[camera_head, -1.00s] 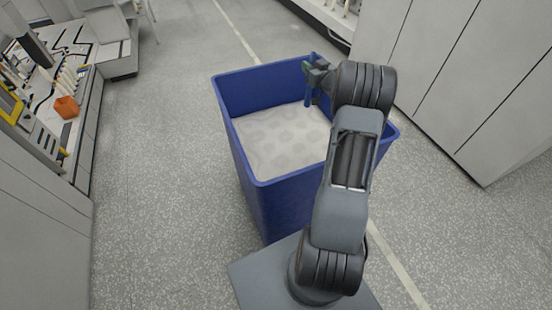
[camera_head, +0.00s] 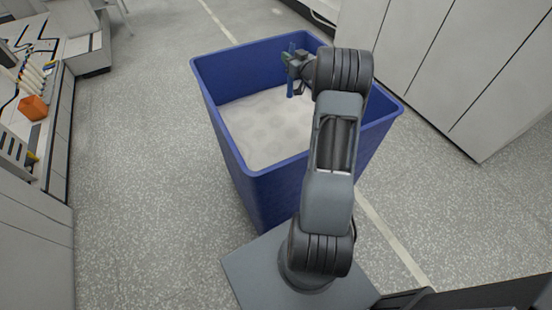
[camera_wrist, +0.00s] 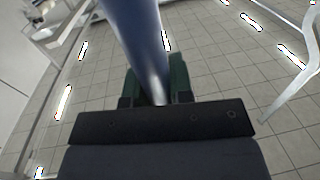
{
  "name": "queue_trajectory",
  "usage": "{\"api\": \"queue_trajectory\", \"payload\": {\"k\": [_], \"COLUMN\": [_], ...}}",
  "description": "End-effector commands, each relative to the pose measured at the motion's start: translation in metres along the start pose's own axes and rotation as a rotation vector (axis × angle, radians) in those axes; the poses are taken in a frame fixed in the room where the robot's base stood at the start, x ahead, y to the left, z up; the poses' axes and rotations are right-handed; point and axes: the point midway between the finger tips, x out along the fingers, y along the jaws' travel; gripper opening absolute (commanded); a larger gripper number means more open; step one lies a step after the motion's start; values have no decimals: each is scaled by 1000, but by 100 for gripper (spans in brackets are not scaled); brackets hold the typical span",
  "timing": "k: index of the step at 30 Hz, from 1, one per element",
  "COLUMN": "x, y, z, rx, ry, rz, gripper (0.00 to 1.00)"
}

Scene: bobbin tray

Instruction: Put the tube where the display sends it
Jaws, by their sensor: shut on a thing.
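My gripper (camera_head: 291,64) is shut on a blue tube (camera_head: 291,86). The tube stands roughly upright in the jaws, over the inside of a large blue bin (camera_head: 215,118). In the wrist view the tube (camera_wrist: 140,40) runs up between the green fingers of my gripper (camera_wrist: 153,88); its upper end is cut off by the picture edge. The bin has a pale, spotted inside surface, and my arm hides part of its right side. I cannot make out a display in these frames.
A bench (camera_head: 60,110) at the left holds several pale tubes and an orange block (camera_head: 33,107). Grey cabinets (camera_head: 455,75) stand at the right. Speckled floor (camera_head: 130,150) lies clear between bench and bin.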

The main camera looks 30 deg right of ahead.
Motion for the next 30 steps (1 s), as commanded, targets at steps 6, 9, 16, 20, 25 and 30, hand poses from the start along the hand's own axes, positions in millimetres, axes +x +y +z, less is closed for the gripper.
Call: {"api": "queue_trajectory", "payload": {"k": [6,9,16,20,25,30], "x": [0,0,0,0,0,0], "y": [0,-1,-1,-1,-1,-1], "z": [24,27,27,27,27,27], "rx": [0,0,0,0,0,0], "ry": [0,0,0,0,0,0], "rz": [-1,-1,-2,-2,-2,-2], "gripper": [0,0,0,32,48,51]}}
